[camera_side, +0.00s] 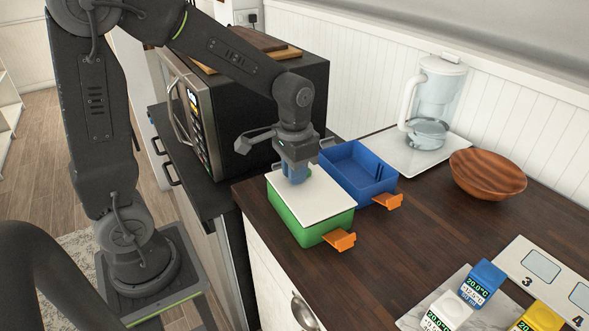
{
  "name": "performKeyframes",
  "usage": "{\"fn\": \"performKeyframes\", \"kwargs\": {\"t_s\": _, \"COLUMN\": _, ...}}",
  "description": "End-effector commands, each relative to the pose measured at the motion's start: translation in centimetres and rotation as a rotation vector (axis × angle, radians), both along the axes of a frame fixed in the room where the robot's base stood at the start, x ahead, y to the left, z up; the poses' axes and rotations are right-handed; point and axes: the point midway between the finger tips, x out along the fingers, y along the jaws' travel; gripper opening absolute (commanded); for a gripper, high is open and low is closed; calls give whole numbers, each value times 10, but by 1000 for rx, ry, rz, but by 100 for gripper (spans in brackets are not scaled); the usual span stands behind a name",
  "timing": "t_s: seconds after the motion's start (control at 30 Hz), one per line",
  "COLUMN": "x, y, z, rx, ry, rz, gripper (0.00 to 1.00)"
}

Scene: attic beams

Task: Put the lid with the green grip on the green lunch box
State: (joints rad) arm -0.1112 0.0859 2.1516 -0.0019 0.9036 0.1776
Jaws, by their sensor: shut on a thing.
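The green lunch box (295,225) stands on the dark wooden counter with an orange clasp (341,240) at its front right. A white lid (325,195) lies over its top, roughly lined up with the rim. Whether it is fully seated or slightly above the rim I cannot tell.
An open blue lunch box (372,192) stands close behind to the right. A water jug (433,100) on a white board, a wooden bowl (487,172) and several small display blocks (482,283) are further right. A black microwave (250,100) is at the left. The counter's middle is clear.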

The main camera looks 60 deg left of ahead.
Motion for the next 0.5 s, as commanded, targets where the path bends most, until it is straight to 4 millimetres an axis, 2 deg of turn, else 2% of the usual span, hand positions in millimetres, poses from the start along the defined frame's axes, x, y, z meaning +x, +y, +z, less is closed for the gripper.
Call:
{"fn": "performKeyframes", "kwargs": {"t_s": 0.47, "x": 0, "y": 0, "z": -6, "rx": 0, "ry": 1, "rz": 0, "gripper": 0}}
{"fn": "performKeyframes", "kwargs": {"t_s": 0.5, "x": 0, "y": 0, "z": -5, "rx": 0, "ry": 0, "rz": 0, "gripper": 20}}
